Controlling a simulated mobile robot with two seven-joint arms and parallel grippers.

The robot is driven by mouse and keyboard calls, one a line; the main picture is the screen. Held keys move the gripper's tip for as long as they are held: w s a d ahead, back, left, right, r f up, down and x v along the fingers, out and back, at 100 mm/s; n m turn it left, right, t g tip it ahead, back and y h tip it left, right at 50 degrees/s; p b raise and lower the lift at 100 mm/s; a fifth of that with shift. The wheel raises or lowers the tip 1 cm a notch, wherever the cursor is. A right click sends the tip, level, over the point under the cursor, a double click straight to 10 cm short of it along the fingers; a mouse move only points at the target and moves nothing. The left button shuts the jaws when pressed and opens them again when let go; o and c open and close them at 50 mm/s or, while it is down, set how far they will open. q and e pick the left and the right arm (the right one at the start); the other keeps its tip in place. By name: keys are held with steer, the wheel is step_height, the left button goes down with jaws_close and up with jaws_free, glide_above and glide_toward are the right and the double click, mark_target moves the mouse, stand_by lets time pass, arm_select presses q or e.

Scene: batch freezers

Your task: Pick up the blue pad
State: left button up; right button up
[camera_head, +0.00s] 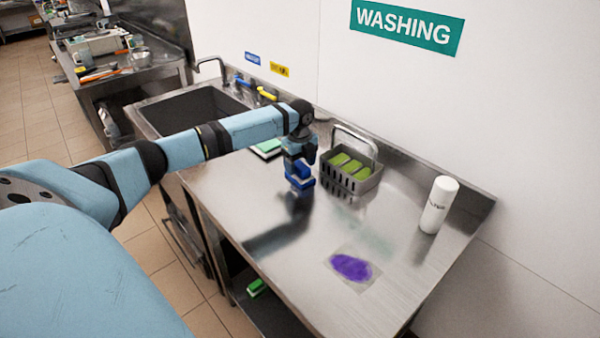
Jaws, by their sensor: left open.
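My left gripper (301,177) hangs over the steel counter, beside the left end of the grey caddy. Its jaws are open, with deep blue parts at their ends. I cannot make out a blue pad apart from these blue parts; it may be hidden by the gripper or arm. A green and white pad (267,148) lies on the counter behind my left forearm, partly covered by it. My right gripper is not in view.
The steel counter (330,220) holds a grey caddy (364,183) with green pads (348,168), a white bottle (439,204) and a purple patch (352,267). A sink (190,108) lies to the left. Another green and white pad (257,287) sits on the lower shelf. The counter's front is clear.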

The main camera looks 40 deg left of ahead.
mark_target(300, 164)
arm_select(q)
steer(key=shift+f, duration=0.9)
steer(key=c, duration=1)
steer(key=shift+c, duration=0.2)
steer(key=shift+r, duration=0.2)
step_height(300, 164, up, 20)
steer(key=shift+f, duration=0.1)
